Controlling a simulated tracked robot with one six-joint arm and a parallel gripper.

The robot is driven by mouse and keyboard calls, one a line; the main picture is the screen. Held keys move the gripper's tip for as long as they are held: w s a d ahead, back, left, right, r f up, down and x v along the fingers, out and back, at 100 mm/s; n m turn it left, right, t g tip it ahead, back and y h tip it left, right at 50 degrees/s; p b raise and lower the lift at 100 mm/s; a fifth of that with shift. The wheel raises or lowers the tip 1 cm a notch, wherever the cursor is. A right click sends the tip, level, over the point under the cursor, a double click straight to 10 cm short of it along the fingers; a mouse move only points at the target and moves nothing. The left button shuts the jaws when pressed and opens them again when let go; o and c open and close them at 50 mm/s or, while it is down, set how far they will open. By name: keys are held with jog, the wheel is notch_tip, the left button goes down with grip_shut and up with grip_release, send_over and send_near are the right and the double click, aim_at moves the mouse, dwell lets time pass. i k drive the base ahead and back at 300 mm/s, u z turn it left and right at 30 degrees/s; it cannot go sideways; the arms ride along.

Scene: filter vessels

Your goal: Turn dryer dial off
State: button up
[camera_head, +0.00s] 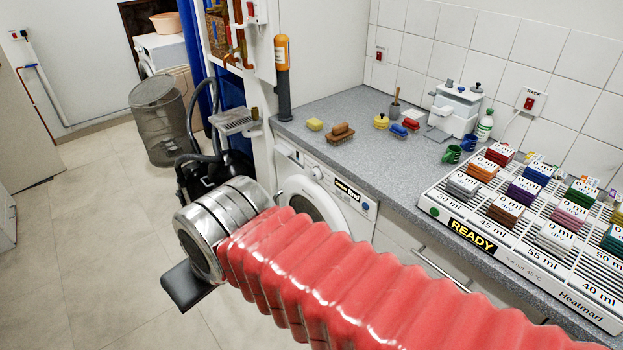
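A white front-loading machine (352,207) stands under the grey counter, with a round door and a dark label reading partly "Bead" or similar. A small round knob (316,173) sits on its front panel; its setting is too small to read. A white Heatmart rack (515,262) on the counter shows "READY" and has a green round spot (434,211) at its left front corner. I cannot tell which of these is the dryer dial. My red ribbed arm crosses the front of the machine. My gripper (187,287) shows only as a dark flat piece below the silver wrist, apart from both.
The counter (352,122) holds a sponge, brushes, a yellow pot, green and blue mugs and a white appliance (455,108). Several coloured labelled blocks stand on the rack. A mesh bin (157,118) and a black vacuum are at the left. The tiled floor (90,240) is clear.

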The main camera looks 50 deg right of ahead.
aim_at(315, 174)
jog(key=u, duration=0.05)
jog(key=i, duration=1)
jog(key=z, duration=0.05)
